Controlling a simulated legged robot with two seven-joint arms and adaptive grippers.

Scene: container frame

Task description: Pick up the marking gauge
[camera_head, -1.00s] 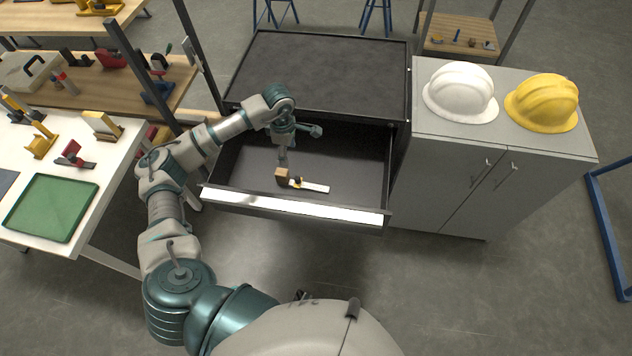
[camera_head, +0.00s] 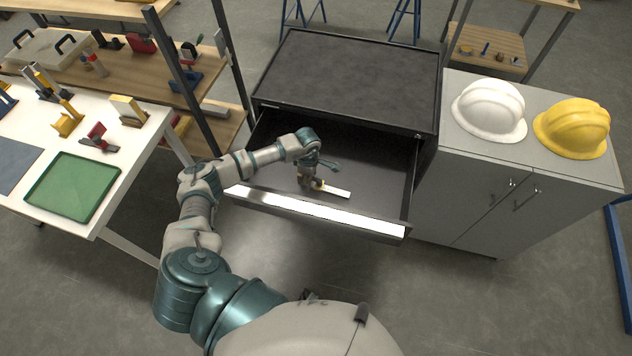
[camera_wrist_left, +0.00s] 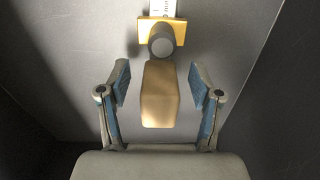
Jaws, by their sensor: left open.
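The marking gauge lies in the open drawer. In the head view its white scaled bar (camera_head: 336,192) shows, and my left gripper hides most of the rest. In the left wrist view I see its tan wooden block (camera_wrist_left: 160,98), a yellow piece with a dark round knob (camera_wrist_left: 162,42), and the bar running out at the top. My left gripper (camera_head: 309,184) is low in the drawer over the block. Its blue-padded fingers (camera_wrist_left: 160,85) are open, one on each side of the block, with a gap visible on both sides. My right gripper is not in view.
The drawer front (camera_head: 320,212) and side walls surround the arm's reach; the drawer floor (camera_head: 375,172) is otherwise bare. A grey cabinet with white (camera_head: 490,108) and yellow (camera_head: 573,128) helmets stands right. A white table with a green tray (camera_head: 73,187) stands left.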

